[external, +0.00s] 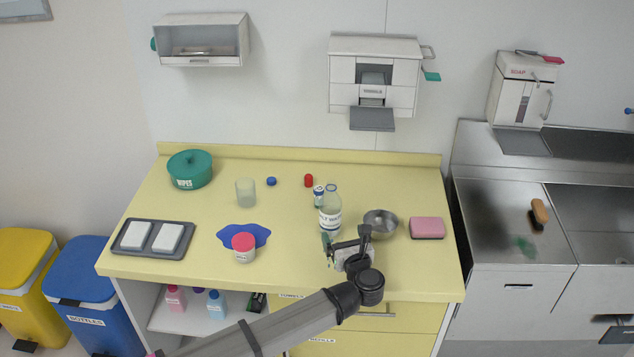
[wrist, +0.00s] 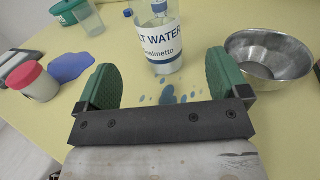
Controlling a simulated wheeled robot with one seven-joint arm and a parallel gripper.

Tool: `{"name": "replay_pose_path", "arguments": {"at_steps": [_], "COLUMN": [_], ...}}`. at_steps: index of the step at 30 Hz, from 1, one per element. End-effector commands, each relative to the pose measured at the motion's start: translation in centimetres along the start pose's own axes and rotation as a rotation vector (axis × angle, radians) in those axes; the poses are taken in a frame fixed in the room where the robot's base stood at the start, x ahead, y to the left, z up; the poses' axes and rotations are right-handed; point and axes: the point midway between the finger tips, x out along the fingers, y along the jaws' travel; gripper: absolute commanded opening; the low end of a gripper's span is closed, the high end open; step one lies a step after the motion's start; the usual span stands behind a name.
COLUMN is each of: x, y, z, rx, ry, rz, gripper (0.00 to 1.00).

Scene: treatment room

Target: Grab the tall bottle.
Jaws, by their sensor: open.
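The tall bottle (external: 331,211) is clear with a white label and a blue cap. It stands upright on the yellow counter. In the wrist view the bottle (wrist: 160,40) is cut off at the top, and its label reads "LT WATER". My gripper (wrist: 164,85) is open, its green pads apart, with the bottle ahead and centred between them, beyond the fingertips. In the external view my gripper (external: 346,246) is just in front of the bottle, near the counter's front edge. Blue spots lie on the counter between the pads.
A glass (external: 245,193) stands farther back. A pink sponge (external: 427,228) is at right.

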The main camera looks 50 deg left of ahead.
Motion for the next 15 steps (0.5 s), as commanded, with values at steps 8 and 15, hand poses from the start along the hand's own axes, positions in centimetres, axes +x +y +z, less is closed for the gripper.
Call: {"name": "replay_pose_path", "arguments": {"at_steps": [8,15], "x": [3.7,5.6], "y": [0.0,0.0], "z": [0.1,0.1], "rx": [-0.001,-0.003], "ry": [0.001,0.001], "rz": [0.001,-0.001], "gripper": [0.93,0.93]}}
